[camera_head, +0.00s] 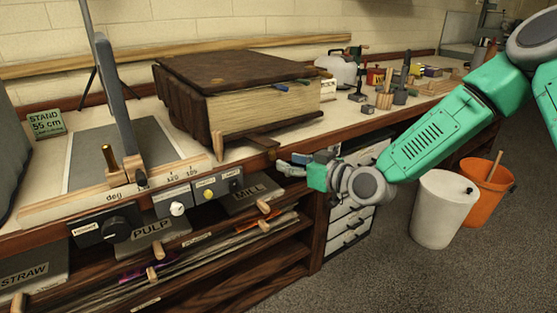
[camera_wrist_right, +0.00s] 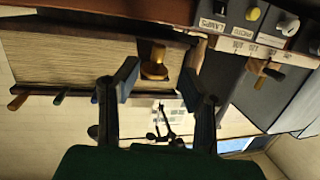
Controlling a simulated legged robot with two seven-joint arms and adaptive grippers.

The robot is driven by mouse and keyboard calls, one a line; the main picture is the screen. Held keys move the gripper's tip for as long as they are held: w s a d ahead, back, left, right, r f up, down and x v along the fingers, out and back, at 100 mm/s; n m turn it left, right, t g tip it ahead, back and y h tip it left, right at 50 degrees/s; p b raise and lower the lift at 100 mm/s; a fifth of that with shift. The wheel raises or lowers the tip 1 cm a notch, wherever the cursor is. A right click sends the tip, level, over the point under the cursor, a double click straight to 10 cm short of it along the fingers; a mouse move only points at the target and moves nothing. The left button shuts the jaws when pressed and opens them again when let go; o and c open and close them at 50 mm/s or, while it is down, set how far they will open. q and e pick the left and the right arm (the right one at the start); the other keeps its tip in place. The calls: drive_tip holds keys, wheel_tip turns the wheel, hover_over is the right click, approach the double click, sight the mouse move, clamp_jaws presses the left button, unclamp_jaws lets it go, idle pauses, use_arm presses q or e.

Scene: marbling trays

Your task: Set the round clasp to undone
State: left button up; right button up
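I cannot tell there whether the clasp is fastened. My right gripper (camera_head: 290,165) is in front of the bench edge, just right of that piece. In the wrist view its two fingers (camera_wrist_right: 160,82) are apart and empty, with the clasp beyond the gap. My left gripper is out of view.
A wooden peg (camera_head: 218,147) stands at the book's front corner. A row of knobs and switches (camera_head: 205,193) lines the bench front, over a shelf rack. A grey arm on a degree scale (camera_head: 125,110) stands left. White (camera_head: 440,210) and orange (camera_head: 484,195) buckets stand on the floor.

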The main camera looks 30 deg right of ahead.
drive_tip(key=f+v, duration=0.1)
drive_tip(key=v, duration=0.5)
drive_tip(key=shift+s+r, duration=0.3)
drive_tip(key=shift+r, duration=0.2)
drive_tip(key=shift+d, duration=0.1)
